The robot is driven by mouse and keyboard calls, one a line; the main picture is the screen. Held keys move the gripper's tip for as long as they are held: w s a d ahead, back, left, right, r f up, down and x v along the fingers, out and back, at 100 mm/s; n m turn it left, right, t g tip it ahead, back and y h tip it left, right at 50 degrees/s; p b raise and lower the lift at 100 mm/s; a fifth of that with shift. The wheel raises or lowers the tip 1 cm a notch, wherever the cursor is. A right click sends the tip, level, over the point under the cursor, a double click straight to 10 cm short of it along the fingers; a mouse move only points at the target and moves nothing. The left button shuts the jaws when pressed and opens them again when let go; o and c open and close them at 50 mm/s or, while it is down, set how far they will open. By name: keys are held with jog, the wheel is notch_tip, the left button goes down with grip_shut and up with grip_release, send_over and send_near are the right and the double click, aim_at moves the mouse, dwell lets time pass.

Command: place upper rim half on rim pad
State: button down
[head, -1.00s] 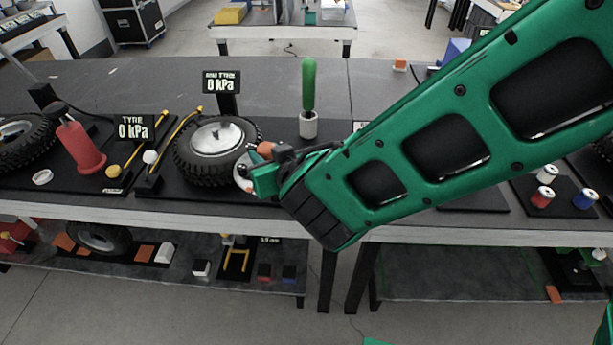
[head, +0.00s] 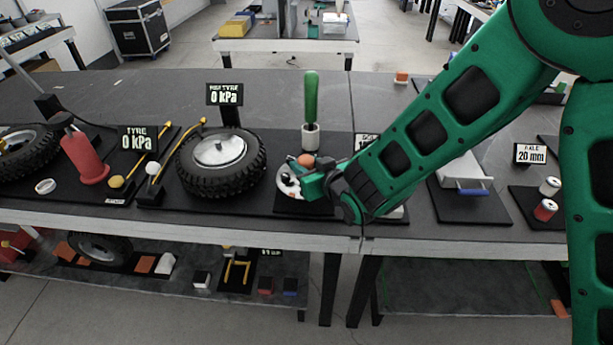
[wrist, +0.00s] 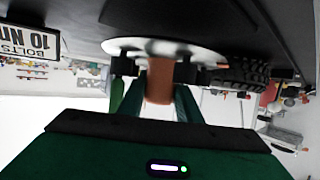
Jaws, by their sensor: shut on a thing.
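My gripper (head: 309,176) is shut on the orange-brown grip of the upper rim half, a pale disc (head: 286,184). In the wrist view the rim half (wrist: 190,47) shows edge-on, its orange grip (wrist: 160,82) between the fingers. The disc lies low over a dark pad (head: 298,209) right of the tyre, which I take for the rim pad. I cannot tell whether the disc touches it. My fingers and wrist hide the disc's right side.
A green-handled tool (head: 311,97) stands upright behind my gripper. A pressure sign (head: 224,94) stands behind the tyre, and a yellow lever (head: 185,140) lies left of it. A blue-handled tool (head: 470,185) is at the right. The bench's front edge is close.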

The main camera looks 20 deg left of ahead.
jog(key=shift+f, duration=1.95)
jog(key=c, duration=1.3)
grip_release()
jog(key=shift+f, duration=0.15)
